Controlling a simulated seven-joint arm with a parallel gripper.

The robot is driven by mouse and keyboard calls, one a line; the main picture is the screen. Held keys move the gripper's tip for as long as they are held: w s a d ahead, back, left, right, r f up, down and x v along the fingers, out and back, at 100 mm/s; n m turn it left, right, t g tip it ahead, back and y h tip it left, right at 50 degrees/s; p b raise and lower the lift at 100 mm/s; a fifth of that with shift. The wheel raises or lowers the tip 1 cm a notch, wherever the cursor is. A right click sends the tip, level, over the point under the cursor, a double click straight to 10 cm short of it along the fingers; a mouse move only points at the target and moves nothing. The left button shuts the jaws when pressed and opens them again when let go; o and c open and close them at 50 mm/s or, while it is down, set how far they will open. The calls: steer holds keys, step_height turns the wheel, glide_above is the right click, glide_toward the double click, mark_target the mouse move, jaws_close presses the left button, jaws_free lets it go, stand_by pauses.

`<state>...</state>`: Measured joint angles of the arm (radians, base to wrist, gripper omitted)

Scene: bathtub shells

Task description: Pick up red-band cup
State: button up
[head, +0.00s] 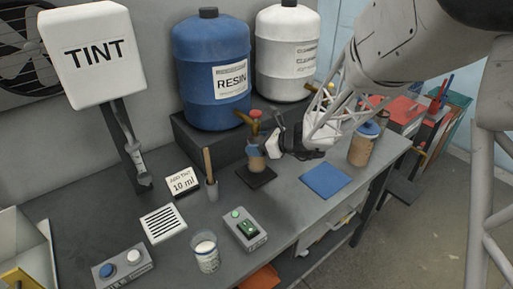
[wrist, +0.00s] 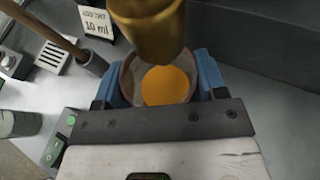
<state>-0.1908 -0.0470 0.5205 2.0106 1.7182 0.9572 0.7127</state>
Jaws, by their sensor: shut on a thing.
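A cup (head: 257,163) stands under the brass tap (head: 255,124) of the blue resin tank, at the black pad (head: 262,179). In the wrist view the cup (wrist: 128,75) has a reddish-brown rim and holds orange-yellow liquid (wrist: 166,86). The tap (wrist: 150,35) hangs over it and hides its far rim. My gripper (head: 266,154) is shut on this cup from the right; in the wrist view its blue fingers (wrist: 158,78) press on both sides. The cup looks upright. I cannot tell whether it touches the pad, and its band is not clear.
A cup with white content (head: 206,255) stands at the front, near a green-button switch box (head: 246,230). A stick in a holder (head: 210,178) and a 10 ml sign (head: 182,183) are left. A blue mat (head: 326,180) lies right, clear; a blue-lidded jar (head: 363,148) stands behind it.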

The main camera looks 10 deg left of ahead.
steer(key=s+d, duration=0.2)
steer(key=s, duration=0.5)
steer(key=s+d+r, duration=0.1)
steer(key=s+d, duration=0.2)
steer(key=s, duration=0.3)
steer(key=shift+s+d+r, duration=0.2)
steer(key=shift+s+d, duration=0.15)
steer(key=shift+s, duration=0.05)
steer(key=shift+d, duration=0.1)
